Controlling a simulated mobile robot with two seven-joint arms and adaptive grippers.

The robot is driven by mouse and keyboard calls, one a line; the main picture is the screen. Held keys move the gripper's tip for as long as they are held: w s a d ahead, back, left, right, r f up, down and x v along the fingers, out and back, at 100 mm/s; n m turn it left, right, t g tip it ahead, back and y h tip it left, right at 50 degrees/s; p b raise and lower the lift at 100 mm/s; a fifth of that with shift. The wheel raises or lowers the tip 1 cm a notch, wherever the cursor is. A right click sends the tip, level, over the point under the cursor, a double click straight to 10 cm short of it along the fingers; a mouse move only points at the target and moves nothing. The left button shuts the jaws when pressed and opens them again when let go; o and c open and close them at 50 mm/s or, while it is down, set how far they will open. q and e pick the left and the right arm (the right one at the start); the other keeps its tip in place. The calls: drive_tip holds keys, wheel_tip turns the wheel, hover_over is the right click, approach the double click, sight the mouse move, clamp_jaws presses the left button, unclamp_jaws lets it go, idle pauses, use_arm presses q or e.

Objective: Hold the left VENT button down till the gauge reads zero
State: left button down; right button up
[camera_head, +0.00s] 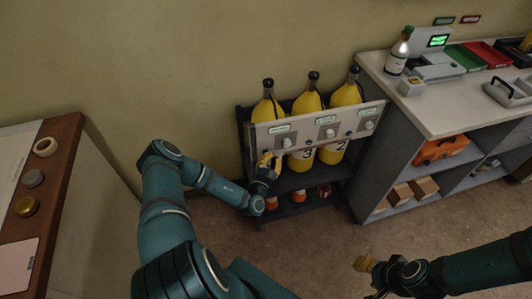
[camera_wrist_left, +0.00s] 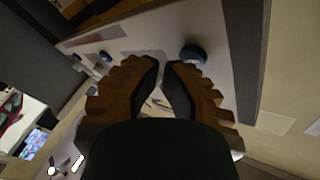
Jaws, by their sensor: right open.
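A pale panel (camera_head: 308,129) runs across a dark rack in front of three yellow cylinders (camera_head: 306,104). It carries light knobs and small pale-green displays or gauges (camera_head: 280,129), too small to read. My left gripper (camera_head: 267,160) is at the panel's left end, over its lower edge. In the left wrist view its ridged fingers (camera_wrist_left: 164,64) come together at the tips, with nothing seen between them. A dark blue round button (camera_wrist_left: 193,54) stands on the panel just beyond and right of the tips, seemingly apart; I cannot read a VENT label. My right gripper (camera_head: 366,265) is open, low over the floor.
A grey counter (camera_head: 455,112) with a bottle (camera_head: 398,52), a lit screen and trays stands right of the rack. A wooden-edged desk (camera_head: 62,180) is at the left. Orange-red objects (camera_head: 298,197) sit on the rack's bottom shelf. Floor before the counter is clear.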

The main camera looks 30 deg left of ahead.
use_arm(q)
drive_tip(key=shift+w+a, duration=0.25)
drive_tip(key=shift+a, duration=0.05)
idle(1.2)
idle(0.3)
drive_tip(key=shift+s+d, duration=0.55)
drive_tip(key=shift+d, duration=0.05)
drive_tip(key=shift+d, duration=0.1)
drive_tip(key=s+d+p, duration=0.1)
drive_tip(key=d, duration=0.1)
drive_tip(key=s+d, duration=0.1)
drive_tip(key=s, duration=0.1)
drive_tip(key=shift+s+d+p, duration=0.15)
drive_tip(key=shift+d+p, duration=0.2)
drive_tip(key=shift+p, duration=0.05)
idle(0.4)
